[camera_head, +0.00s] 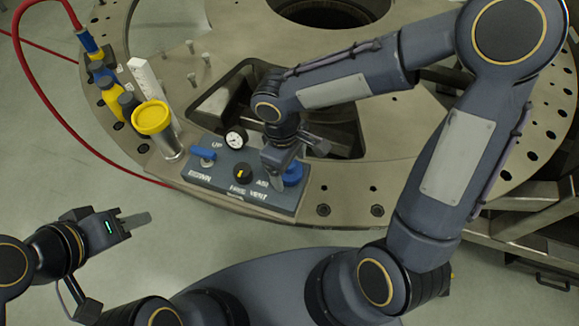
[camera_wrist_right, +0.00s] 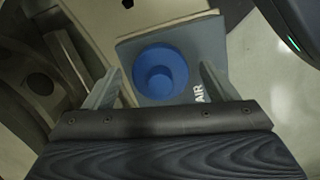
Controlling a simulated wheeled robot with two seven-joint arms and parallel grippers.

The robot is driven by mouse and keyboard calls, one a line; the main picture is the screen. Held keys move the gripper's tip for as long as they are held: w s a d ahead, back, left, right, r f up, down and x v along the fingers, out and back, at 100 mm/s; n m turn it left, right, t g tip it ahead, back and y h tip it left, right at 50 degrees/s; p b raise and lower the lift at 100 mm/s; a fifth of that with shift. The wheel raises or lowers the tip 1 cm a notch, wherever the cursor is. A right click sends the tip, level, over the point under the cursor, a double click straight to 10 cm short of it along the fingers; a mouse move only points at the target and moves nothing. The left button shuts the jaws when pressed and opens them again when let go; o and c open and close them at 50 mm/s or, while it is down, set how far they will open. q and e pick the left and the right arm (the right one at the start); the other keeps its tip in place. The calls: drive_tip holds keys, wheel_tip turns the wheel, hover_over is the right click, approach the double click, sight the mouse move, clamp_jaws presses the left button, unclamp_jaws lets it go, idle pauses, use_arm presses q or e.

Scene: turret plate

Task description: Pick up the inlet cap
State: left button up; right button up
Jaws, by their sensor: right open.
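The inlet cap looks to be the blue round cap (camera_head: 293,173) at the right end of the grey control panel (camera_head: 230,180), beside the "AIR" lettering. In the right wrist view the blue cap (camera_wrist_right: 160,74) has a wide rim and a raised centre. My right gripper (camera_head: 275,180) is over the panel's right end. Its open fingers show on either side of the cap in the wrist view, apart from it and holding nothing. My left gripper (camera_head: 138,221) is off to the left over the floor, empty; its finger gap cannot be made out.
The panel carries a blue lever (camera_head: 203,152), a pressure gauge (camera_head: 236,138) and a black knob (camera_head: 242,173). The panel sits on a large ring plate (camera_head: 350,200) with openings.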

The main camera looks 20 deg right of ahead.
drive_tip(key=c, duration=0.9)
drive_tip(key=shift+c, duration=0.2)
